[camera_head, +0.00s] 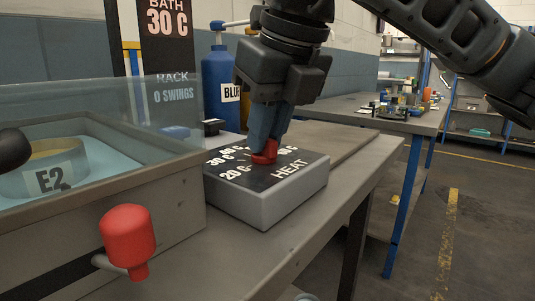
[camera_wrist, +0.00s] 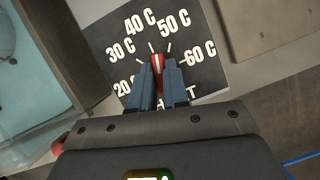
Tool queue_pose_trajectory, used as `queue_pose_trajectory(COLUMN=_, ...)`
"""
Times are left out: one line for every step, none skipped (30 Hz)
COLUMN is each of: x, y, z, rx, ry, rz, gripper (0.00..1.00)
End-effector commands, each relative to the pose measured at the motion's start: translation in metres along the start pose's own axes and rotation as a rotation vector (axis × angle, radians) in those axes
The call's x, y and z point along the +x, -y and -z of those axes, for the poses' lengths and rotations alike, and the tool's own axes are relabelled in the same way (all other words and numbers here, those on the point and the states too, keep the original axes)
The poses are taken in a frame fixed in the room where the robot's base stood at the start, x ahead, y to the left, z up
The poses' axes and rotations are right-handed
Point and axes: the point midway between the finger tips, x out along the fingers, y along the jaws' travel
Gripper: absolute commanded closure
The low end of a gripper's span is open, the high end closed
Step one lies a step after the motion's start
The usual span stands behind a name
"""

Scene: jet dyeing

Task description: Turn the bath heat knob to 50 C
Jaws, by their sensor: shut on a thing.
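The red heat knob (camera_head: 264,156) stands on the black dial face of a grey box marked HEAT. My gripper (camera_head: 267,138) comes down from above with its blue fingers shut on the knob. In the wrist view the knob (camera_wrist: 157,61) shows between the fingertips (camera_wrist: 160,72), with a white pointer line on its top. The pointer faces up the picture, slightly left, close to the 40 C mark and left of the 50 C mark (camera_wrist: 174,24). The dial (camera_wrist: 190,70) runs from 20 C to 60 C. The display board (camera_head: 167,22) reads BATH 30 C.
A glass-sided bath with a container marked E2 (camera_head: 55,178) is at the left. A red handle (camera_head: 128,238) sticks out at its front. A blue bottle (camera_head: 218,85) stands behind the heat box (camera_head: 275,205). A second table (camera_head: 375,118) with small items is at the right back.

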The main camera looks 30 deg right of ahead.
Motion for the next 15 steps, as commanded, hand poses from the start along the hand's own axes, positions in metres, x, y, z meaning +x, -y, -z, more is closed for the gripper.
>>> queue_pose_trajectory(x=0.005, y=-0.0006, z=0.002, rx=0.036, ry=0.002, rz=0.02, gripper=1.0)
queue_pose_trajectory(x=0.0048, y=-0.0008, z=0.0021, rx=0.061, ry=0.002, rz=0.031, gripper=1.0)
queue_pose_trajectory(x=0.0048, y=-0.0011, z=0.0021, rx=0.096, ry=0.002, rz=0.045, gripper=1.0)
queue_pose_trajectory(x=0.0046, y=-0.0013, z=0.0019, rx=0.121, ry=0.003, rz=0.056, gripper=1.0)
queue_pose_trajectory(x=0.0046, y=-0.0015, z=0.0019, rx=0.145, ry=0.002, rz=0.065, gripper=1.0)
queue_pose_trajectory(x=0.0044, y=-0.0018, z=0.0017, rx=0.178, ry=0.002, rz=0.078, gripper=1.0)
queue_pose_trajectory(x=0.0043, y=-0.002, z=0.0015, rx=0.201, ry=0.002, rz=0.087, gripper=1.0)
queue_pose_trajectory(x=0.0041, y=-0.0022, z=0.0014, rx=0.222, ry=0.002, rz=0.096, gripper=1.0)
queue_pose_trajectory(x=0.004, y=-0.0025, z=0.0015, rx=0.251, ry=0.001, rz=0.107, gripper=1.0)
queue_pose_trajectory(x=0.0037, y=-0.0026, z=0.0013, rx=0.272, ry=0.001, rz=0.116, gripper=1.0)
queue_pose_trajectory(x=0.0036, y=-0.0026, z=0.0011, rx=0.292, ry=0.002, rz=0.124, gripper=1.0)
queue_pose_trajectory(x=0.0032, y=-0.0026, z=0.0008, rx=0.317, ry=0.002, rz=0.134, gripper=1.0)
queue_pose_trajectory(x=0.0031, y=-0.0028, z=0.0008, rx=0.334, ry=0.001, rz=0.141, gripper=1.0)
queue_pose_trajectory(x=0.003, y=-0.0029, z=0.0009, rx=0.351, ry=0.001, rz=0.147, gripper=1.0)
queue_pose_trajectory(x=0.0025, y=-0.0029, z=0.0006, rx=0.371, ry=0.001, rz=0.156, gripper=1.0)
